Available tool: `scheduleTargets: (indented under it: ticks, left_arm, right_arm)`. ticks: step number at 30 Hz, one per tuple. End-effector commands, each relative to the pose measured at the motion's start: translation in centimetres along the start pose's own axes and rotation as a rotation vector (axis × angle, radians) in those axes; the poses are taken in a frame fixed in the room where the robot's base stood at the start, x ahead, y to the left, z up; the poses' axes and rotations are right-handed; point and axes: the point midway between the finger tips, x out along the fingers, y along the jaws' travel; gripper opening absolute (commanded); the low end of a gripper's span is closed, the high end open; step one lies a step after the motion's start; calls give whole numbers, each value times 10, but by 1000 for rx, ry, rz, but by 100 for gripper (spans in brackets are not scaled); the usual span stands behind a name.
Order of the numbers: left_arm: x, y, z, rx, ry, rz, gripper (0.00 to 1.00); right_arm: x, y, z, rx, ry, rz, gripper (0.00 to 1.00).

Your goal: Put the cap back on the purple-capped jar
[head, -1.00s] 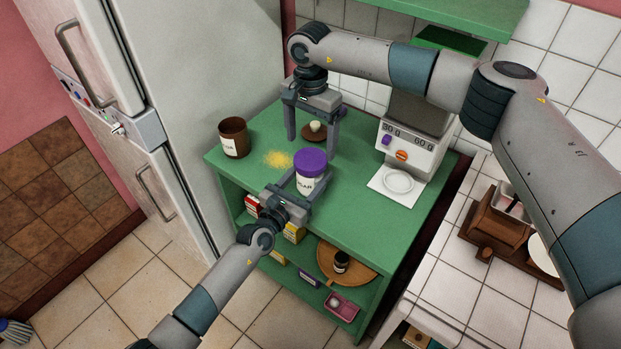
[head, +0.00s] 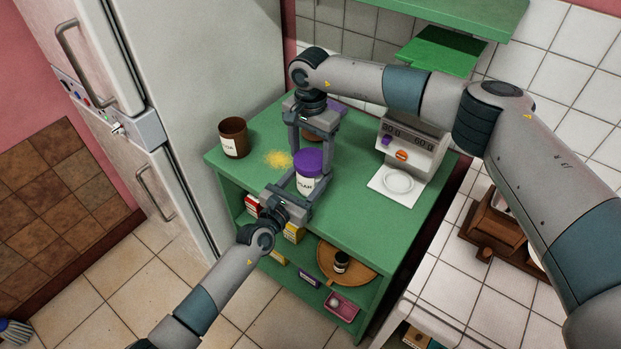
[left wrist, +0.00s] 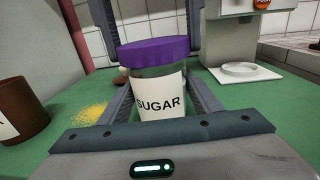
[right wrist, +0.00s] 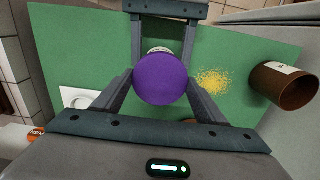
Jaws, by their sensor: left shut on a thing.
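The sugar jar (head: 307,186) stands upright on the green shelf top, with a white label and the purple cap (head: 309,160) on its mouth. The cap looks level in the left wrist view (left wrist: 155,50); whether it is screwed tight cannot be told. My left gripper (head: 298,186) is shut on the jar's body, a finger on each side, below the cap. My right gripper (head: 313,168) reaches down from behind, its fingers open on either side of the cap. In the right wrist view the round cap (right wrist: 161,79) lies between its fingertips.
A brown labelled pot (head: 233,138) and spilled yellow grains (head: 278,159) are left of the jar. A brown dish behind the jar is mostly hidden. The shelf top's front right is clear.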

Motion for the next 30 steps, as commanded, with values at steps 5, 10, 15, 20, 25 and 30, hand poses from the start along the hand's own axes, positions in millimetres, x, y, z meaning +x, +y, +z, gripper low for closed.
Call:
scheduleTargets:
  ticks: [5,10,15,20,25,30]
  left_arm:
    - [0,0,0,0,0,1,0]
    - [0,1,0,0,0,1,0]
    - [0,1,0,0,0,1,0]
    - [0,1,0,0,0,1,0]
    - [0,1,0,0,0,1,0]
    - [0,1,0,0,0,1,0]
  right_arm:
    - [0,0,0,23,0,1,39]
    - [0,0,0,171,-1,1,39]
    - [0,0,0,423,-1,1,39]
    - [1,1,1,668,-1,2,39]
    - [1,1,1,927,-1,3,39]
    - [1,0,1,1187,-2,3,39]
